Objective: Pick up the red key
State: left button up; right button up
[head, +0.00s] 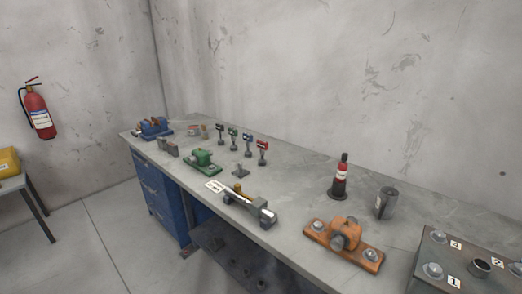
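Several small upright key-like pieces with coloured heads stand in a row on the long grey workbench (300,183). The one with the clearest red head, which looks like the red key (263,147), is at the right end of the row. Beside it are a blue-headed one (247,139) and a green-headed one (233,134). The leftmost piece (221,130) has a dark reddish head, too small to tell well. Neither of my grippers is in view.
A green fixture (202,161), a grey clamp-like device (250,207) and an orange fixture (343,241) line the front edge. A red-and-black bottle (340,177) and dark cup (385,203) stand behind. A numbered box (447,266) is at right. A blue vise (155,127) is far left.

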aim_at(263, 145)
jog(key=j, duration=0.8)
jog(key=k+j, duration=0.1)
jog(key=j, duration=0.7)
jog(key=i+j, duration=0.15)
jog(key=i, duration=0.25)
jog(key=i+j+z, duration=0.1)
jog(key=i, duration=0.3)
jog(key=i+j+z, duration=0.1)
jog(key=i+j, duration=0.35)
jog(key=j, duration=0.2)
jog(key=i+j+z, duration=0.15)
jog(key=i+j, duration=0.3)
jog(key=j, duration=0.25)
jog(key=i+j+z, duration=0.15)
jog(key=j, duration=0.2)
jog(key=i+j+z, duration=0.1)
jog(key=i+j, duration=0.15)
jog(key=j, duration=0.15)
jog(key=i+j, duration=0.15)
jog(key=j, duration=0.25)
jog(key=z, duration=0.05)
